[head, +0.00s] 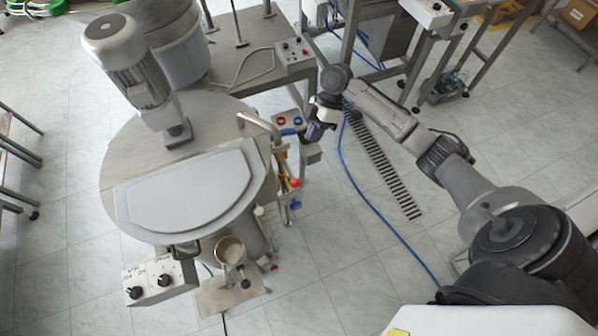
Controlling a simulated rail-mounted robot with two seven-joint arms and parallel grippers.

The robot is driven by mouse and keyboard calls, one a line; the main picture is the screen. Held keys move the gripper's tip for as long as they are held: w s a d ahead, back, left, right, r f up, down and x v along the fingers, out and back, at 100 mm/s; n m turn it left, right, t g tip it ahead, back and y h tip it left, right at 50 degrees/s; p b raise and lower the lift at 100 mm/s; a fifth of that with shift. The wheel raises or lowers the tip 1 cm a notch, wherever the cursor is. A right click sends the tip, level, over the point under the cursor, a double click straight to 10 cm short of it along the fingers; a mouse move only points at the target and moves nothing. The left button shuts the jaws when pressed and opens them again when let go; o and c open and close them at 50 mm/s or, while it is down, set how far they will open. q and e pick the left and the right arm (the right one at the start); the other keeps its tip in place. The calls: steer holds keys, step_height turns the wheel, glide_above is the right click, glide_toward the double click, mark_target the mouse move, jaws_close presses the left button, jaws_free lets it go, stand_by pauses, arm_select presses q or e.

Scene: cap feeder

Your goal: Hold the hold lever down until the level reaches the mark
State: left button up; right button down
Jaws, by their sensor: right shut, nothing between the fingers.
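My right gripper (314,133) is at the upper middle of the head view, pointing down beside the right edge of the round metal vessel (117,185). It is shut and empty, close to a small panel (278,132) with a red and a blue ring. I cannot tell whether it touches anything. A red-ended part (294,183) and a blue handle (295,205) show lower on the vessel's side. I cannot tell which part is the hold lever. No level or mark can be read. My left gripper is not in view.
A motor (126,60) stands on the vessel. A control box with knobs (154,285) is at its front. A steel table (248,40) with a switch box (293,55) stands behind. A blue cable (372,207) and a floor grate (385,165) lie on otherwise open floor.

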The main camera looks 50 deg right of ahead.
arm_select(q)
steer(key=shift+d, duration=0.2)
arm_select(e)
steer(key=shift+f, duration=0.1)
steer(key=p, duration=0.2)
glide_toward(297, 180)
steer(key=x, duration=0.7)
steer(key=shift+a+f, duration=0.1)
steer(key=shift+f, duration=0.2)
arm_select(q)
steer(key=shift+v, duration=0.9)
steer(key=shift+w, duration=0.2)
